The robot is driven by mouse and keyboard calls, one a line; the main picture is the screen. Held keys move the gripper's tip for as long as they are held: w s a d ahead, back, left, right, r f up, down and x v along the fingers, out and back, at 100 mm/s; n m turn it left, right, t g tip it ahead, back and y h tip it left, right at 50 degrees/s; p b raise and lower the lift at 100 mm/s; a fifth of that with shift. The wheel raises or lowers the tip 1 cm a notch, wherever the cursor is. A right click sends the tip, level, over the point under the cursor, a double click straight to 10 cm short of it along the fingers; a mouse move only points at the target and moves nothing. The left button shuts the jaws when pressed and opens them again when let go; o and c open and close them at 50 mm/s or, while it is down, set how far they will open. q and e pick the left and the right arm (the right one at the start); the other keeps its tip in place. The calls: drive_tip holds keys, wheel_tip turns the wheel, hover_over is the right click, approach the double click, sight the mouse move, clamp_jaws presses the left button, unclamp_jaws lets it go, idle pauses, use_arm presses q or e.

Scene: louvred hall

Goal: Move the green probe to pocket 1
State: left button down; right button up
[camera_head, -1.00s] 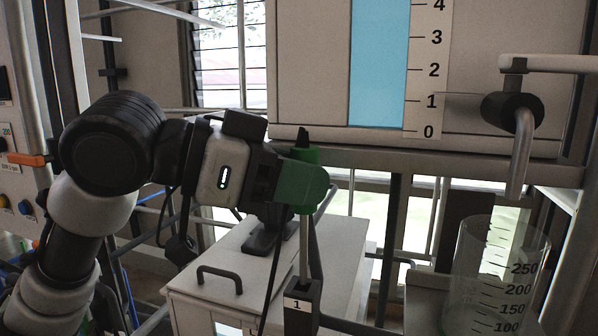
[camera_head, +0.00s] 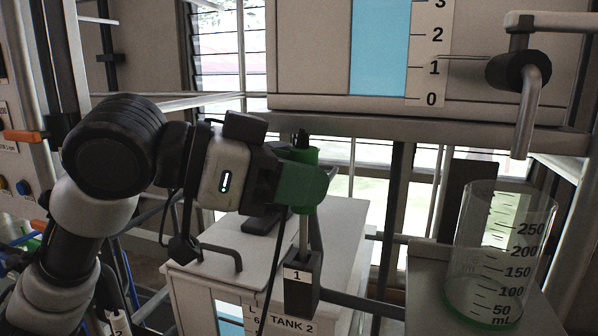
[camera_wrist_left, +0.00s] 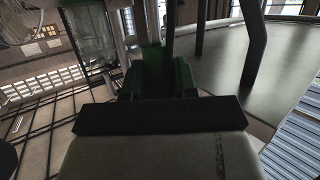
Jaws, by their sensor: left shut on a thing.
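The green probe (camera_head: 304,157) has a green handle with a black top and a thin metal rod. My left gripper (camera_head: 300,186) is shut on its handle and holds it upright. The rod runs down to pocket 1 (camera_head: 301,284), a black block with a white "1" label. The rod's lower end is hidden, seemingly inside the pocket's top. In the left wrist view, dark green (camera_wrist_left: 158,75) shows between the jaws, but detail is dim. My right gripper is not in view.
A beaker (camera_head: 500,255) stands on a ledge at the right, below a tap (camera_head: 520,80). A tank with a scale (camera_head: 430,60) is above. A white box marked "TANK 2" (camera_head: 290,245) sits behind the pocket. A "2" label (camera_head: 117,322) shows at lower left.

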sight(299, 210)
use_arm(q)
drive_tip(key=shift+f+b, duration=0.85)
drive_tip(key=shift+f, duration=0.85)
drive_tip(key=c, duration=0.8)
unclamp_jaws()
drive_tip(key=a+r+p, duration=0.1)
drive_tip(key=r, duration=0.1)
drive_tip(key=a+r+p, duration=0.1)
drive_tip(key=p, duration=0.1)
drive_tip(key=s+a+r+p, duration=0.1)
drive_tip(key=a+r+p, duration=0.1)
drive_tip(key=shift+s+r, duration=0.1)
drive_tip(key=shift+r, duration=0.2)
